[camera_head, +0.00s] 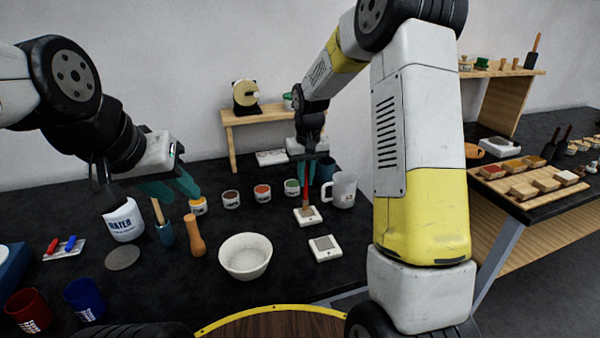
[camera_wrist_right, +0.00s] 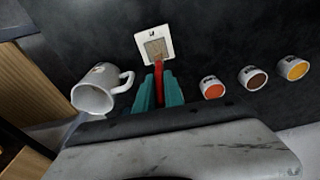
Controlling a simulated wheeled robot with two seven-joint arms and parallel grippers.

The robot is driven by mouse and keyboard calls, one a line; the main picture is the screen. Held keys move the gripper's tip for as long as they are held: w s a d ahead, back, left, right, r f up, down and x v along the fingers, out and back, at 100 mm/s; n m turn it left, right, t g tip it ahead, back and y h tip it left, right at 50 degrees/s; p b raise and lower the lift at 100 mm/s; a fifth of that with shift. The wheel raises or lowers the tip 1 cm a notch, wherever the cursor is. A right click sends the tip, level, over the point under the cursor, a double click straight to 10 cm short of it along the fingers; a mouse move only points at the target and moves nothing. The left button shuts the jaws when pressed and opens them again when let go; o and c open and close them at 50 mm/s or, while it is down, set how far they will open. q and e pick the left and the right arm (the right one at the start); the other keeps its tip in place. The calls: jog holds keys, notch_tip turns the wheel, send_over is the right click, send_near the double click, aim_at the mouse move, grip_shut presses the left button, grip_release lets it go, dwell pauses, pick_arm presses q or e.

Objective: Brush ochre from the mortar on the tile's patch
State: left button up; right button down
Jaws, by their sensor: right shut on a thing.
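My right gripper (camera_head: 308,168) is shut on a red-handled brush (camera_head: 306,191) that points down at a white tile (camera_head: 314,222). In the right wrist view the brush (camera_wrist_right: 158,75) runs between the teal fingers towards the tile (camera_wrist_right: 140,41), whose square patch (camera_wrist_right: 156,48) looks brown. The brush tip overlaps the patch's lower edge there; contact is unclear. The mortar (camera_head: 245,258), a white bowl, stands nearer, left of the tiles; its inside looks pale, with no ochre that I can make out. My left gripper (camera_head: 172,187) is open and empty, above the table at left.
A second tile (camera_head: 324,254) with a grey patch lies nearer. A wooden pestle (camera_head: 194,238) stands left of the mortar. A white water pot (camera_head: 124,222) is at left.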

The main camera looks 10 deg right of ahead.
jog(key=shift+w, duration=0.1)
jog(key=s, duration=0.2)
jog(key=shift+s+d, duration=0.25)
jog(key=shift+s, duration=0.1)
dwell(0.8)
jog(key=shift+r, duration=0.1)
jog(key=shift+r, duration=2.9)
